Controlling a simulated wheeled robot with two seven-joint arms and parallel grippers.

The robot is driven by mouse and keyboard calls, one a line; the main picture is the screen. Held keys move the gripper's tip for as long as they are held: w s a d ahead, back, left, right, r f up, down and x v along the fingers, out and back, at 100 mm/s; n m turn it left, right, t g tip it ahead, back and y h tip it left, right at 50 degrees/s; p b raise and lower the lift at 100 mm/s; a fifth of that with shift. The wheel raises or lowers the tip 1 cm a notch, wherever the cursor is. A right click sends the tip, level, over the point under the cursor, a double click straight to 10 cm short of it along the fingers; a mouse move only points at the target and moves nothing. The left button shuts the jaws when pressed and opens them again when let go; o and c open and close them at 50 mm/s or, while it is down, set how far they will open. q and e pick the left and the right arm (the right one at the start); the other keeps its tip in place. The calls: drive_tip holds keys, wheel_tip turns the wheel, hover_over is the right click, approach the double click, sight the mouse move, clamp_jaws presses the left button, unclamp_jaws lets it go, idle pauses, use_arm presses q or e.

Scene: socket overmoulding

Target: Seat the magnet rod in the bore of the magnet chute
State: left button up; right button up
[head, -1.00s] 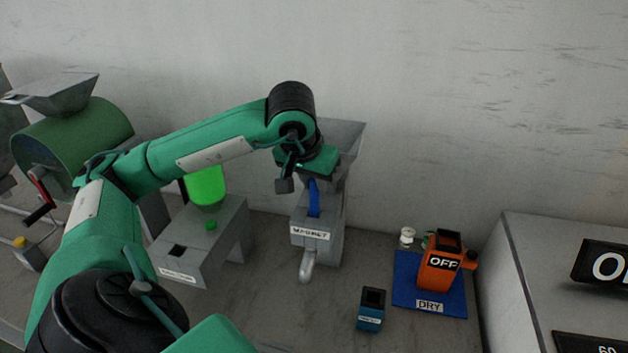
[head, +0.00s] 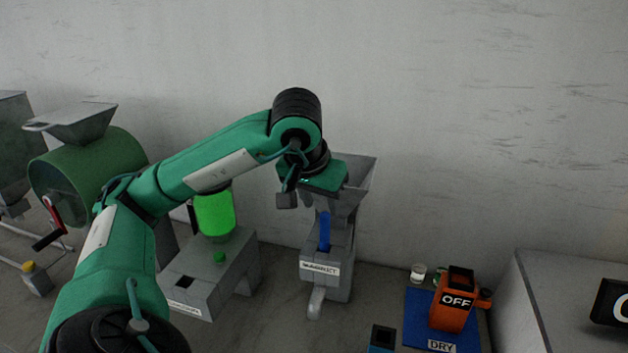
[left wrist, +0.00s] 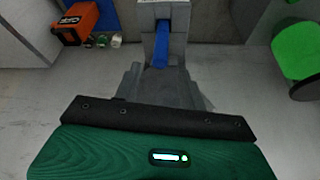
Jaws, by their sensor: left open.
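The magnet chute (head: 328,268) is a grey block with a front label, standing on the bench below my left gripper. A blue bar (head: 324,232) stands up at its front; it also shows in the left wrist view (left wrist: 162,45). I cannot tell whether this bar is the magnet rod or part of the chute, and no other rod is clear. A rounded light grey spout (head: 316,303) sticks out at the chute's foot. My left gripper (head: 305,203) is open above the chute, with a grey finger at its left. My right gripper is not in view.
A grey hopper (head: 362,183) rises behind my gripper. A grey stand (head: 205,275) with a bright green vessel (head: 215,213) is to the left. An orange box marked OFF (head: 453,300) stands on a blue mat (head: 414,325) at the right. A dark blue block (head: 382,338) is in front.

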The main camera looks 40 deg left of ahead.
use_arm(q)
drive_tip(key=p+v, duration=0.1)
drive_tip(key=v, duration=0.5)
drive_tip(key=shift+r, duration=0.35)
drive_tip(key=shift+s+d, duration=0.1)
